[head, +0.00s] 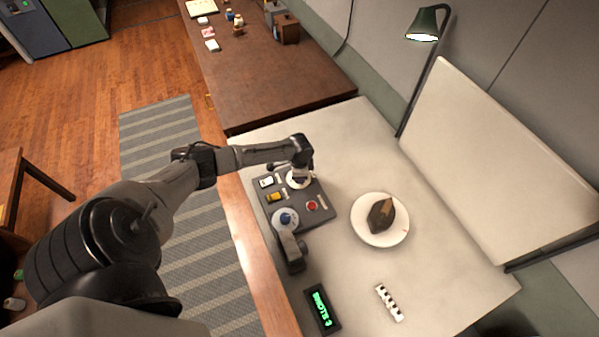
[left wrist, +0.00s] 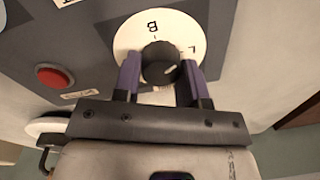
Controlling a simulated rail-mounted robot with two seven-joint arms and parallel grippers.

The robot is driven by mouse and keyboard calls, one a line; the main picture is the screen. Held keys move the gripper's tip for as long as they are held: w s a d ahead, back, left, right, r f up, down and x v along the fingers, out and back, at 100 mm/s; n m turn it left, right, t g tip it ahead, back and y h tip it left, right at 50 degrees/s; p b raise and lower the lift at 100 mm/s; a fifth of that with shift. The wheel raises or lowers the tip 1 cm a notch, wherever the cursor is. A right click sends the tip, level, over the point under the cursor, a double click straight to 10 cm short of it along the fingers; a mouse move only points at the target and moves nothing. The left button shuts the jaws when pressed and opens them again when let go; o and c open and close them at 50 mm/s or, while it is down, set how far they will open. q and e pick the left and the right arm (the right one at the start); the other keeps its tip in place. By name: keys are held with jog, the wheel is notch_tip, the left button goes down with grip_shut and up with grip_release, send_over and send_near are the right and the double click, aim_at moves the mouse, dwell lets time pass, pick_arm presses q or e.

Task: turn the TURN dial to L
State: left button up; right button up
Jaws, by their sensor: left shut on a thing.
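The control panel (head: 318,221) is a dark box on the pale worktop. Its far end carries a round white dial (head: 291,184), partly hidden by my left gripper (head: 303,174). In the left wrist view the dial (left wrist: 128,38) shows the letters B and L around a black knob (left wrist: 158,55). The purple fingers of my left gripper (left wrist: 160,84) are shut on the knob, one on each side. My right gripper is not in view.
The panel also has a red button (head: 311,205), a yellow control (head: 274,197) and a blue knob (head: 286,218). A plate (head: 366,236) with a brown item stands right of it. A green-lit display (head: 321,309) and a striped strip (head: 389,302) lie nearer.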

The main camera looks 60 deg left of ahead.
pick_arm(q)
jog(key=m, duration=0.3)
jog(key=shift+m, duration=1.7)
jog(key=o, duration=0.9)
jog(key=shift+r, duration=0.1)
jog(key=shift+s+d+r, duration=0.1)
jog(key=shift+s+r, duration=0.05)
jog(key=shift+r, duration=2.1)
jog(key=shift+s+d+r, duration=0.1)
jog(key=shift+r, duration=2.2)
jog(key=shift+s+r, duration=0.15)
jog(key=shift+r, duration=2.1)
